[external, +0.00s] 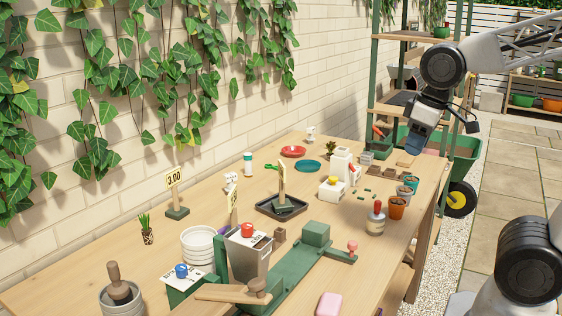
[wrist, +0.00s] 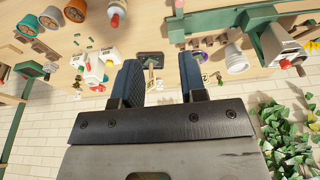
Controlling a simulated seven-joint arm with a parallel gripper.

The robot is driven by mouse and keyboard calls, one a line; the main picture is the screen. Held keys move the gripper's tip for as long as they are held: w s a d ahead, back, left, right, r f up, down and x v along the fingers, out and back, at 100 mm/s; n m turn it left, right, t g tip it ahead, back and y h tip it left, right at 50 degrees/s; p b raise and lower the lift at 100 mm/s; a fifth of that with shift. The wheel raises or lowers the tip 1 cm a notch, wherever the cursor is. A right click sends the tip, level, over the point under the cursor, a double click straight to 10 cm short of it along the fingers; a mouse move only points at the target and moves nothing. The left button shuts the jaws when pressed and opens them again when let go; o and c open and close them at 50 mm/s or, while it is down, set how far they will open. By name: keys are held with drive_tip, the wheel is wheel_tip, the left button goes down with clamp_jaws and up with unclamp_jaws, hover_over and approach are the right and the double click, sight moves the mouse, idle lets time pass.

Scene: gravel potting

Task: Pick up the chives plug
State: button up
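The chives plug (external: 147,230) looks like a small tuft of upright green leaves in a dark, speckled plug. It stands on the left part of the wooden table in the external view, left of the white stacked pots. I cannot make it out in the wrist view. My gripper (external: 415,142) hangs above the far right end of the table, well away from the plug. In the wrist view my gripper (wrist: 160,75) has its two blue fingers apart with nothing held between them.
A price sign (external: 175,192) stands behind the plug. White stacked pots (external: 198,246), a grey hopper (external: 247,256) and a green press base (external: 285,275) crowd the table's middle. Bare wood surrounds the plug.

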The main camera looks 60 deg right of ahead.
drive_tip(key=m+t+y, duration=0.1)
drive_tip(key=m+y, duration=1)
drive_tip(key=m, duration=0.7)
hover_over(145, 221)
drive_tip(key=s+d, duration=0.3)
drive_tip(key=s, duration=0.4)
drive_tip(key=s+d, duration=0.4)
drive_tip(key=s, duration=0.3)
wheel_tip(145, 221, down, 13)
drive_tip(key=w+f+m+t, duration=0.1)
drive_tip(key=w+f+m, duration=0.1)
drive_tip(key=w+f, duration=0.2)
drive_tip(key=w+a+f+m+t, duration=0.1)
drive_tip(key=w+f+m, duration=0.1)
drive_tip(key=w+f, duration=0.1)
drive_tip(key=w+f+m+t+y, duration=0.1)
drive_tip(key=w+f+m, duration=0.1)
drive_tip(key=w+f, duration=0.2)
drive_tip(key=shift+w+a+f, duration=0.35)
drive_tip(key=shift+w+a, duration=0.05)
drive_tip(key=shift+x, duration=1.3)
drive_tip(key=shift+a, duration=0.15)
drive_tip(key=shift+x, duration=2.45)
